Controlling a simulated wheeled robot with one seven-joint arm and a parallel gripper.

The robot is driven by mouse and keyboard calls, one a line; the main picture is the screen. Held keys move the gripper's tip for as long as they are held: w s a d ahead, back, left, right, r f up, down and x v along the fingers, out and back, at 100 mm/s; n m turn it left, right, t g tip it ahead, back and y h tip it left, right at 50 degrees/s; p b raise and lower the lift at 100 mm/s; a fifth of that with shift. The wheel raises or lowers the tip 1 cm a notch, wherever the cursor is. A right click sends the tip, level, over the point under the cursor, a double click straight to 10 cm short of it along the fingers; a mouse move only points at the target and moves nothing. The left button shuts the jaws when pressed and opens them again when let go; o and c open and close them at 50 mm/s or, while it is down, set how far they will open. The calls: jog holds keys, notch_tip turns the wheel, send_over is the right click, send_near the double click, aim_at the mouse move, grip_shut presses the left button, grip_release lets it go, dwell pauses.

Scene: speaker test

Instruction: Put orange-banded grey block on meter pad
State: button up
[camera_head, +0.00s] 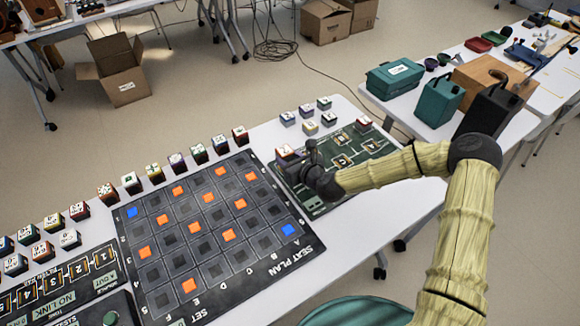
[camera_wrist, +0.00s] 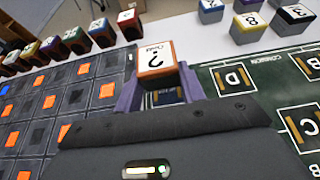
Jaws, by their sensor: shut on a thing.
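The orange-banded block (camera_wrist: 156,60) is in my gripper (camera_wrist: 158,84), between its two purple fingers. In the head view the held block (camera_head: 286,153) is over the left edge of the green board (camera_head: 318,205), partly hidden by my wrist. A framed pad (camera_wrist: 167,96) with small lettering shows below the block between the fingers; I cannot read it surely. I cannot tell whether the block touches the board.
The dark seat plan board (camera_head: 262,268) with orange and blue squares lies left of the green board. A row of labelled blocks (camera_head: 177,162) stands behind it. Several grey blocks (camera_head: 309,128) stand behind the green board. A teal case (camera_head: 394,79) is on the table beyond.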

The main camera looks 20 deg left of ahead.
jog(key=shift+f, duration=1.85)
jog(key=shift+f, duration=0.2)
jog(key=o, duration=1)
jog(key=shift+r, duration=0.1)
jog(key=shift+r, duration=0.15)
notch_tip(320, 180, up, 4)
jog(key=r, duration=0.1)
send_over(310, 197)
jog(key=shift+f, duration=0.25)
